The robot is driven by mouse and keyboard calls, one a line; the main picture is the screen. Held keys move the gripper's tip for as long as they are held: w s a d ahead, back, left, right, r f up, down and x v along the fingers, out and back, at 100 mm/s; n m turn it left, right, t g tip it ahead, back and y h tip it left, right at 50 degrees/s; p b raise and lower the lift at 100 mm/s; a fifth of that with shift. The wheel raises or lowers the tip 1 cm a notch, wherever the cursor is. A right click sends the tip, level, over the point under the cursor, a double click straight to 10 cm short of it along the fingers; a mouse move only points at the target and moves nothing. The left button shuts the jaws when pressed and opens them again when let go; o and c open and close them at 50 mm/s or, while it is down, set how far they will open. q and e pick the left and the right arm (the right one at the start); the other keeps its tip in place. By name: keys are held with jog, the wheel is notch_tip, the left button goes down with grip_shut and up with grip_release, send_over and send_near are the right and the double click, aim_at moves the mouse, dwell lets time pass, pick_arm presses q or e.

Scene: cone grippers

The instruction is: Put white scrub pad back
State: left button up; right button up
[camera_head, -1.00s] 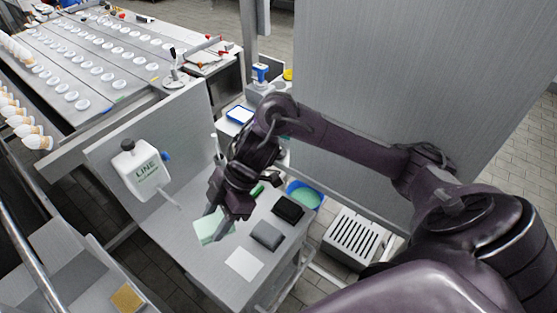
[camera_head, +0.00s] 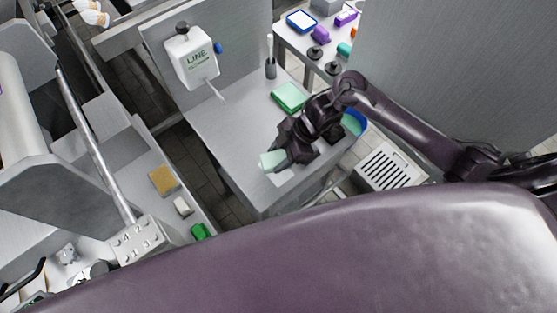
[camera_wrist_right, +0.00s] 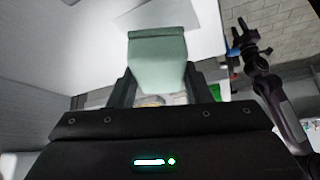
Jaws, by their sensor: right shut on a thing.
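My right gripper (camera_head: 287,157) is shut on a pale, mint-tinted white pad (camera_head: 270,161). It holds the pad over the near right part of the grey table (camera_head: 228,130). In the right wrist view the pad (camera_wrist_right: 157,60) sticks out between the two fingers (camera_wrist_right: 160,90). A flat white square (camera_wrist_right: 160,18) lies on the table just beyond the pad; in the head view only a bit of it (camera_head: 284,177) shows below the gripper. I cannot tell whether pad and square touch.
A green pad (camera_head: 290,97) lies behind the gripper. A blue bowl (camera_head: 357,122) stands beyond the table's right side, near a slatted white box (camera_head: 390,167). The table's left part is bare.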

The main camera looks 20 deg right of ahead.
aim_at(278, 162)
notch_tip(278, 162, down, 3)
jog(key=shift+f, duration=0.55)
jog(key=shift+f, duration=0.1)
jog(key=o, duration=0.9)
jog(key=shift+r, duration=0.2)
jog(key=shift+w+d+r, duration=0.1)
jog(key=shift+d+r, duration=0.15)
jog(key=shift+d, duration=0.05)
jog(key=b+v, duration=0.1)
jog(key=v, duration=1)
jog(key=shift+r, duration=0.1)
